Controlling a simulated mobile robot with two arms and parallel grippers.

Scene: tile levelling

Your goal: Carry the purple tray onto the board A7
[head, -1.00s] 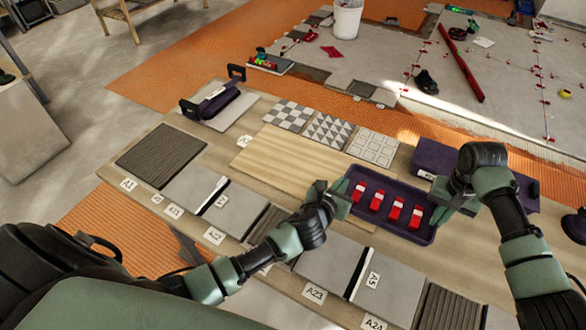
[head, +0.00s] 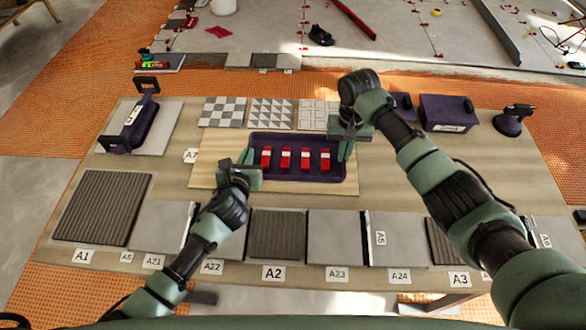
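The purple tray (head: 297,176) holds several red-and-white pieces lying in a row. It is level and over the right part of the pale wooden board (head: 215,150), beside the A7 label (head: 190,156). I cannot tell whether it touches the board or hangs just above it. My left gripper (head: 246,164) is shut on the tray's left rim. My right gripper (head: 346,142) is shut on its right rim; its hand hides part of the far right corner and of the board behind.
Patterned tiles (head: 222,112) lie just behind the board. Grey and ribbed tiles (head: 276,234) line the table's front edge. A purple-handled tool (head: 133,130) stands at the left, a purple case (head: 447,112) at the right. The board's left part is bare.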

